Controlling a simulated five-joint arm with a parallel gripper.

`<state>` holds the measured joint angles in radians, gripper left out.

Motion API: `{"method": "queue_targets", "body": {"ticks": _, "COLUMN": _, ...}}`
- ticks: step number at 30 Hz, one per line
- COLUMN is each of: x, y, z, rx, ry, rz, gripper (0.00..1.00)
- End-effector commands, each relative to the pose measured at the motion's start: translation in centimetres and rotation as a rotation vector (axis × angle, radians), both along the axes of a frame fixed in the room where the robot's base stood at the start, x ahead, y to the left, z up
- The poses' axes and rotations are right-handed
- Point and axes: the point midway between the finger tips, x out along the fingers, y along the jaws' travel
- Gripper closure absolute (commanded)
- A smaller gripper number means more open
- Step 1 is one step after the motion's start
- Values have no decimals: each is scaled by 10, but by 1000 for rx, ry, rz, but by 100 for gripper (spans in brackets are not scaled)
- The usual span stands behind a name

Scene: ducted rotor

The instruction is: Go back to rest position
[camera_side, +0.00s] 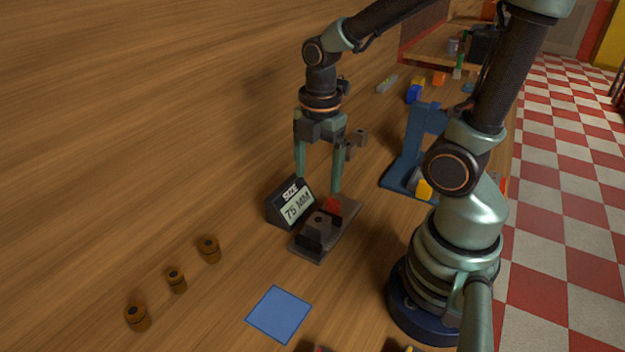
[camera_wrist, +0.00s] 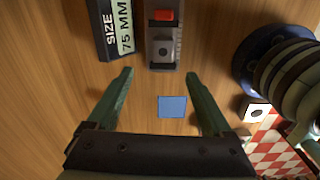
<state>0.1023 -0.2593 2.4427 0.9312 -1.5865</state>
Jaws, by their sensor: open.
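My gripper (camera_side: 318,183) is open and empty, its two green fingers pointing down above the table beside the size sign and the small fixture. In the wrist view the gripper (camera_wrist: 160,85) has its fingers spread wide with nothing between them but bare table and a blue square. The black sign (camera_side: 291,203) reads "SIZE 75 MM"; it also shows in the wrist view (camera_wrist: 117,28). The grey fixture (camera_side: 325,230) has a dark block and a red part on it, and shows at the top of the wrist view (camera_wrist: 162,45).
A blue square (camera_side: 278,314) lies flat near the front; it also shows in the wrist view (camera_wrist: 172,106). Three brown knob-like pieces (camera_side: 175,280) stand in a row at the left. A blue stand (camera_side: 411,150) is behind my base.

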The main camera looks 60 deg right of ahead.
Motion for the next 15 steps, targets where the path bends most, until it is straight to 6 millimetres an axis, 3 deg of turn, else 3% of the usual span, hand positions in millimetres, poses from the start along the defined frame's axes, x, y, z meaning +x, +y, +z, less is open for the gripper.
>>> {"method": "queue_targets", "body": {"ticks": 8, "x": 14, "y": 9, "z": 37, "rx": 50, "ry": -175, "rz": -518, "gripper": 16}}
{"method": "queue_targets", "body": {"ticks": 15, "x": 21, "y": 19, "z": 71, "rx": 194, "ry": -312, "rz": -1018, "gripper": 16}}
